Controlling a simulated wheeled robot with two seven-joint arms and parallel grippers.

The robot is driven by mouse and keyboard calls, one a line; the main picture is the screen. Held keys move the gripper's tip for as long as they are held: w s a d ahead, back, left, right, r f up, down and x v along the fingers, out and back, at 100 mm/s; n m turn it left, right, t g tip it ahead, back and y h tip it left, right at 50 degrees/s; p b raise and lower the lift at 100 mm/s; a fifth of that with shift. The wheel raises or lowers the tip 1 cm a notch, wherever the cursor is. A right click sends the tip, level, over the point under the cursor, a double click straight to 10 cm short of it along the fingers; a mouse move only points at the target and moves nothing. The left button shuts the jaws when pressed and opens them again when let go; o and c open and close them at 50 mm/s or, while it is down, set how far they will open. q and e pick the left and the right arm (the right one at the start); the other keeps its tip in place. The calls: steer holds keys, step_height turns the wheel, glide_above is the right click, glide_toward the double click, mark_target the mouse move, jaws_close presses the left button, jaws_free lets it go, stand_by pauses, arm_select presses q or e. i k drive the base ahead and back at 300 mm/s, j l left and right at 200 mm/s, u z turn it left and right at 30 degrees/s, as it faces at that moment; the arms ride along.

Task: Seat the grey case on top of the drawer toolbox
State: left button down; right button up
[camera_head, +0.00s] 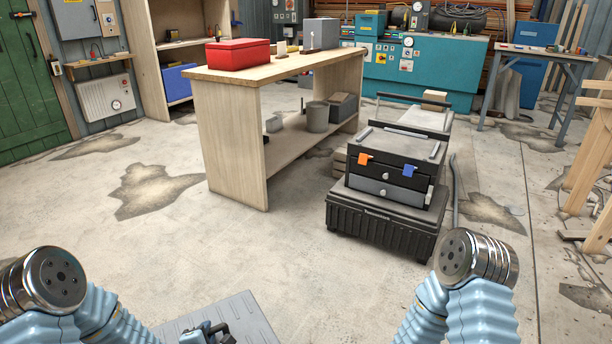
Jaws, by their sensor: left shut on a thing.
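The drawer toolbox (388,165) is black and grey, with two drawers, round silver knobs, and an orange and a blue tag on its front. It stands on a wide black ribbed chest (380,222) at right of centre. Light rails run along the sides of its top. A flat grey case (248,318) shows at the bottom edge, cut off by the frame. My left gripper (208,336) is at this case, shut on it, apparently at its handle; its fingertips are mostly cut off. The case is well in front of the toolbox, apart from it. My right gripper is out of view.
A wooden bench (228,115) with a red box (238,53) and a grey box (321,33) stands left of the toolbox. Behind the toolbox is a low frame with a black handle (414,99). Wooden trestles (590,170) stand at right. The floor before the toolbox is clear.

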mark_target(399, 143)
steer(key=i+j+z, duration=0.1)
steer(key=i+z, duration=0.15)
steer(key=i, duration=0.25)
steer(key=i+j+z, duration=0.25)
steer(key=i, duration=0.25)
steer(key=i+j+z, duration=0.3)
steer(key=i, duration=0.2)
steer(key=l, duration=0.1)
